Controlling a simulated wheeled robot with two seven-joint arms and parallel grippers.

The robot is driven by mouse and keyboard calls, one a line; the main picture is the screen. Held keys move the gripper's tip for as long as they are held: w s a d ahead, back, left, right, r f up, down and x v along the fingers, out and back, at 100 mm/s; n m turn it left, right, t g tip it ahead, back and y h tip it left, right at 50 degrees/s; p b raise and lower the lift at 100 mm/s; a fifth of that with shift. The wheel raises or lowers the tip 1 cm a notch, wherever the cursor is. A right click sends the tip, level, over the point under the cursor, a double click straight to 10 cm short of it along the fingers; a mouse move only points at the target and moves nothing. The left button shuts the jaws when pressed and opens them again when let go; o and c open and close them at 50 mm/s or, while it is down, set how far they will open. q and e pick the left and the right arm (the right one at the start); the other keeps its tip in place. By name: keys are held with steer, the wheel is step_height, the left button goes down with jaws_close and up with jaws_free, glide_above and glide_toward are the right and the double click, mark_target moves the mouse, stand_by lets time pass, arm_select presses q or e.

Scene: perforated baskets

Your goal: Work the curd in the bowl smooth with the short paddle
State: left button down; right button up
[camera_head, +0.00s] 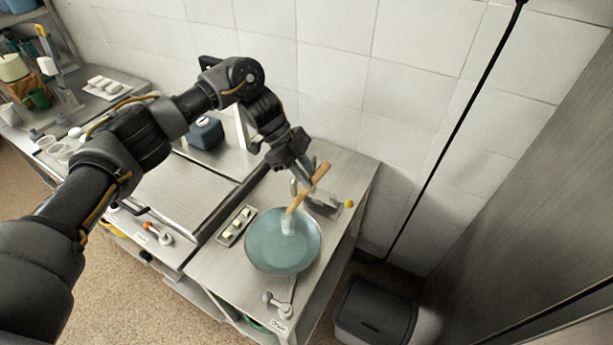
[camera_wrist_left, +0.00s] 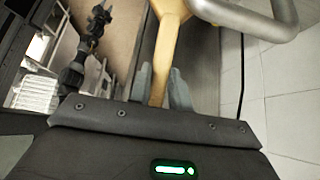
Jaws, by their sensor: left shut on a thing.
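The teal bowl (camera_head: 272,253) stands on the steel table in the head view. My left gripper (camera_head: 305,178) is above the bowl's far side, shut on the short wooden paddle (camera_head: 296,204). The paddle slants down, and its pale lower end (camera_head: 288,227) is inside the bowl. I cannot tell curd apart from that pale end. In the left wrist view the paddle (camera_wrist_left: 168,35) runs between my gripper's fingers (camera_wrist_left: 160,88). My right gripper shows in neither view.
A small tray (camera_head: 234,226) with pale pieces lies left of the bowl. A metal block (camera_head: 325,204) and a small yellow ball (camera_head: 349,204) are behind it. A metal tool (camera_head: 281,306) lies near the front edge. A dark bin (camera_head: 375,312) stands on the floor at right.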

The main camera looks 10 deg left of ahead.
arm_select(q)
steer(key=shift+w+a+r, duration=0.1)
steer(key=shift+a+r, duration=0.15)
steer(key=shift+r, duration=0.6)
steer(key=shift+f, duration=0.1)
steer(key=shift+t+y, duration=0.3)
steer(key=shift+y, duration=0.2)
steer(key=shift+s+d+f+b, duration=0.1)
steer(key=shift+s+f+b, duration=0.1)
steer(key=shift+f, duration=0.55)
steer(key=shift+s+a+f+b, duration=0.1)
steer(key=shift+s+f+b, duration=0.1)
steer(key=shift+f, duration=0.6)
steer(key=shift+s+d+f+b, duration=0.1)
steer(key=shift+f+b, duration=0.1)
steer(key=shift+f, duration=0.55)
steer(key=shift+s+d+f+y+b, duration=0.1)
steer(key=shift+s+f+y+b, duration=0.1)
steer(key=shift+f, duration=0.55)
steer(key=shift+s+d+f+y+b, duration=0.1)
steer(key=shift+f+y+b, duration=0.1)
steer(key=shift+f, duration=0.55)
steer(key=shift+f+b, duration=0.45)
steer(key=shift+f, duration=0.3)
steer(key=shift+s, duration=0.1)
steer(key=shift+s+a+r+p, duration=0.1)
steer(key=shift+s+a+p, duration=0.15)
steer(key=shift+s+p, duration=0.35)
steer(key=shift+w, duration=0.15)
